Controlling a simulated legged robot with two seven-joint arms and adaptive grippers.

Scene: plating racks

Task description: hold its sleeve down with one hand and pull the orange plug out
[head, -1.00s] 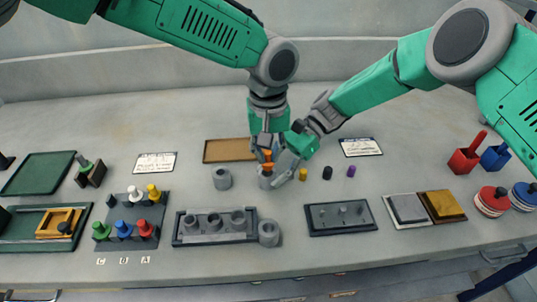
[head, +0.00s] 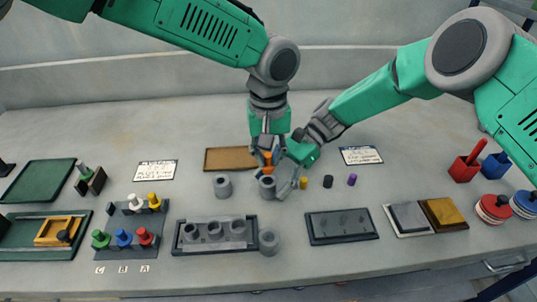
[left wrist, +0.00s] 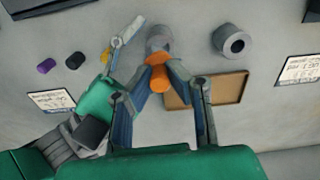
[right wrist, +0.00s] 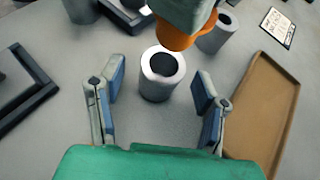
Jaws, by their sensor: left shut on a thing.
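The orange plug (right wrist: 184,24) hangs above its grey sleeve (right wrist: 162,72), whose dark hole is open to view in the right wrist view. The sleeve stands upright on the table. My left gripper (head: 266,158) is shut on the plug from above. The plug also shows between its blue-padded fingers in the left wrist view (left wrist: 158,78). My right gripper (right wrist: 158,103) is open, low over the table, with its fingers apart on either side in front of the sleeve. In the head view the right gripper (head: 286,180) is just right of the sleeve.
A second grey sleeve (head: 222,185) stands to the left. A grey block with several sockets (head: 189,247) and another grey ring (head: 269,242) lie in front. A brown tray (head: 212,159) is behind.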

